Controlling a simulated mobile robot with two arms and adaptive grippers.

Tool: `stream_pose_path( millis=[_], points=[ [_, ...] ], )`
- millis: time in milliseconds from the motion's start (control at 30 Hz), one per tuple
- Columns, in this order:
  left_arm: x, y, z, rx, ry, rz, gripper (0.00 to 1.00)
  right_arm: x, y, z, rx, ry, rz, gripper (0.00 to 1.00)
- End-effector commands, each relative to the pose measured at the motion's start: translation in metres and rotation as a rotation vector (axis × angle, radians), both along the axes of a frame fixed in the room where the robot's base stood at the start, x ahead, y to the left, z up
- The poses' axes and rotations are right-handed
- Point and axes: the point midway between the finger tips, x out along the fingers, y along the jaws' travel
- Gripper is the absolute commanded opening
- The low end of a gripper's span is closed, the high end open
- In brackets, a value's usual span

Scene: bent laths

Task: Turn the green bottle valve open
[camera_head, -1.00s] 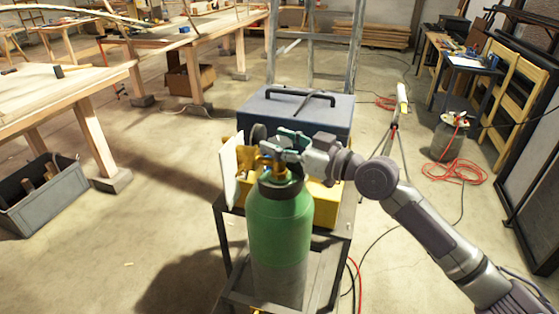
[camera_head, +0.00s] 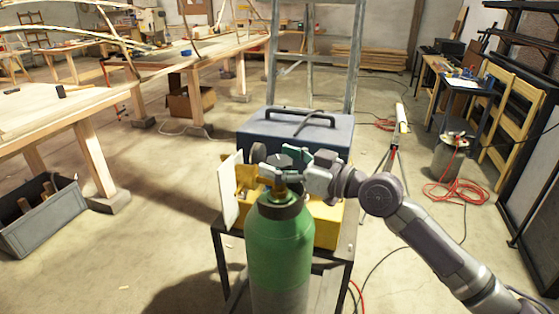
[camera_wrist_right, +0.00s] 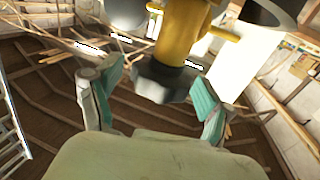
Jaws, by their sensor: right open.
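My right gripper (camera_head: 284,164) is open at the valve, reaching in from the right with teal finger pads. In the wrist view, the yellow valve body (camera_wrist_right: 184,36) ends in a dark knob (camera_wrist_right: 160,82). The knob lies between the two spread fingers of my right gripper (camera_wrist_right: 157,95), with gaps on both sides. The head view partly hides the knob behind the fingers. My left gripper is out of view.
A blue-grey case (camera_head: 295,132) with a black handle and a yellow object (camera_head: 328,225) are behind the bottle. A white panel (camera_head: 230,190) stands left of the valve. Red hose (camera_head: 455,192) and cables lie on the floor at right. A grey crate (camera_head: 40,220) sits at left.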

Motion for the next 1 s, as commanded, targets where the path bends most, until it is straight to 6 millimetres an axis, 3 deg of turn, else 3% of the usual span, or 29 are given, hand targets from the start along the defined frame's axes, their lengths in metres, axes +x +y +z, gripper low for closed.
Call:
stream_pose_path(
  millis=[167, 600, 1000],
  points=[
    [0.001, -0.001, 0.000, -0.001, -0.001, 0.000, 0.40, -0.009, -0.016, -0.001, -0.002, 0.001, -0.002, 0.80],
    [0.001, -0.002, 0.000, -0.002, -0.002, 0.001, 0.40, -0.054, -0.089, -0.001, -0.001, 0.003, -0.003, 0.80],
    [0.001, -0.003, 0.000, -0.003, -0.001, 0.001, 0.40, -0.063, -0.102, 0.000, -0.001, -0.001, 0.000, 0.80]
  ],
)
